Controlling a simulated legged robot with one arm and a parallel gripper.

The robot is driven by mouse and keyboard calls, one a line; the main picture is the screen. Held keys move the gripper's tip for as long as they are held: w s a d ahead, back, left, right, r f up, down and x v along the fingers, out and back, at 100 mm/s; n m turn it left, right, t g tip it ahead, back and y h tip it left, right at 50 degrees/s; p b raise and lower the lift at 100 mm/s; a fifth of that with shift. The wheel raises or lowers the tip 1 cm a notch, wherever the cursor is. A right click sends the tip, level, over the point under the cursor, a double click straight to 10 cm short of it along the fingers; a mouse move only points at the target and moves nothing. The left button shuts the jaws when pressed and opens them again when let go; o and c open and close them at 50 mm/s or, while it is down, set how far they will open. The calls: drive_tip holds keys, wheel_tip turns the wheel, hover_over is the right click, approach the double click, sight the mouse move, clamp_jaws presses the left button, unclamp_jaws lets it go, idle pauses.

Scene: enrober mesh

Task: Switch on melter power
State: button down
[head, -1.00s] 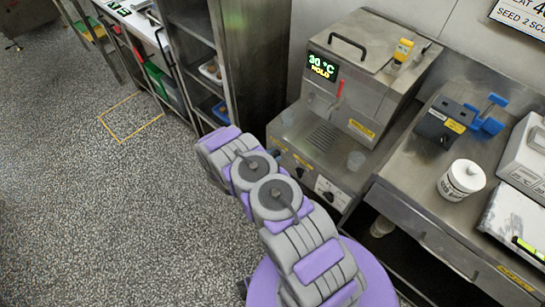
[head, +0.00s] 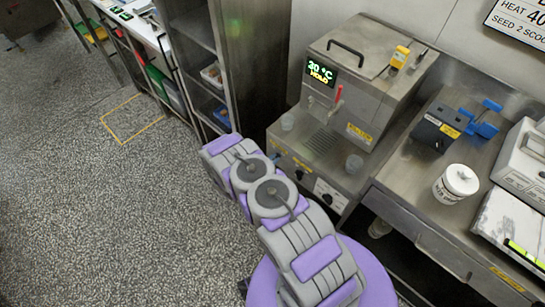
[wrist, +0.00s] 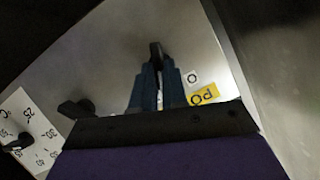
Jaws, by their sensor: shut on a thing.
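The melter (head: 350,95) is a steel machine against the wall. Its display (head: 321,73) reads 30 °C and HOLD. In the wrist view, my gripper (wrist: 157,75) has its two blue fingers shut on a dark switch knob (wrist: 155,50) on the melter's steel panel. A white "O" mark and a yellow label (wrist: 204,95) reading "PO", partly cut off, sit to the right of the fingers. In the head view my purple and grey arm reaches toward the lower front panel (head: 325,192); my gripper is hidden there.
Another dark knob (wrist: 75,108) and a white temperature dial plate (wrist: 28,130) lie left of my fingers. A cup (head: 354,163) stands on the melter's ledge. A white tub (head: 456,183) and a blue-handled device (head: 440,125) are on the right counter. The floor to the left is clear.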

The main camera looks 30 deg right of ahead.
drive_tip(key=m+t+p, duration=0.1)
drive_tip(key=p, duration=0.2)
drive_tip(key=shift+s, duration=0.1)
idle(0.3)
drive_tip(key=c, duration=1.2)
unclamp_jaws()
drive_tip(key=shift+o, duration=0.2)
drive_tip(key=p+v, duration=0.3)
drive_tip(key=v, duration=1.4)
drive_tip(key=shift+s, duration=0.15)
